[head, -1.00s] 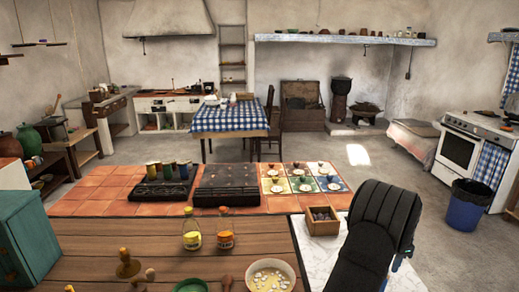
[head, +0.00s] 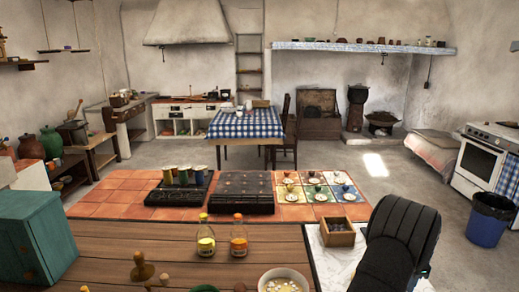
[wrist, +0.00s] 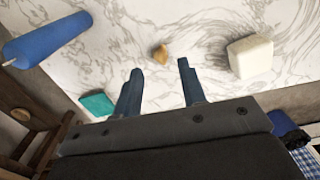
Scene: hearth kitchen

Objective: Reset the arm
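My arm shows in the head view as a padded black link at the lower right, over the white marble surface (head: 335,262). My gripper (wrist: 160,67) is in the wrist view. Its two blue-grey fingers are apart, with nothing between them, so it is open and empty. It is above the marble surface (wrist: 120,60). A small tan piece (wrist: 161,54) lies on the marble, close to the fingertips in the picture. The gripper is hidden in the head view.
On the marble in the wrist view are a blue cylinder (wrist: 48,38), a white block (wrist: 250,56) and a teal piece (wrist: 98,104). In the head view, a wooden box (head: 337,232) stands left of my arm. Two bottles (head: 206,237) (head: 239,237) stand on the wooden counter.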

